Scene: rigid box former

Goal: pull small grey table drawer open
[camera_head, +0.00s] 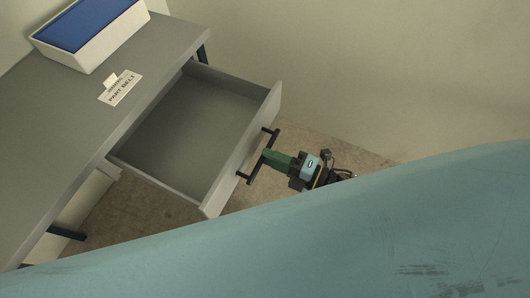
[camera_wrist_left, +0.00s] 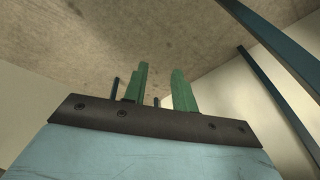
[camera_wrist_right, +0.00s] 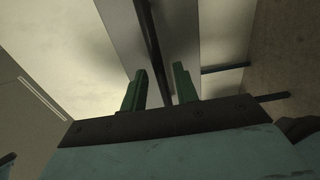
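The small grey table (camera_head: 160,50) has its drawer (camera_head: 240,150) pulled well out, and the inside looks empty. A black bar handle (camera_head: 250,172) is on the drawer front. My right gripper (camera_head: 268,158) is at the middle of this handle, its green fingers pointing at the drawer front. In the right wrist view, the dark handle bar (camera_wrist_right: 146,30) runs between the parted fingertips (camera_wrist_right: 160,70), with gaps showing beside it; contact cannot be told. My left gripper (camera_wrist_left: 159,68) shows only in its own wrist view, with its fingers apart and nothing between them.
A white bin with a blue inside (camera_head: 90,25) stands on the tabletop beside a "PART BELT" label (camera_head: 121,88). A dark table leg (camera_wrist_left: 265,35) rises beside my left gripper. Brown floor (camera_head: 345,152) and a plain wall lie beyond the drawer.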

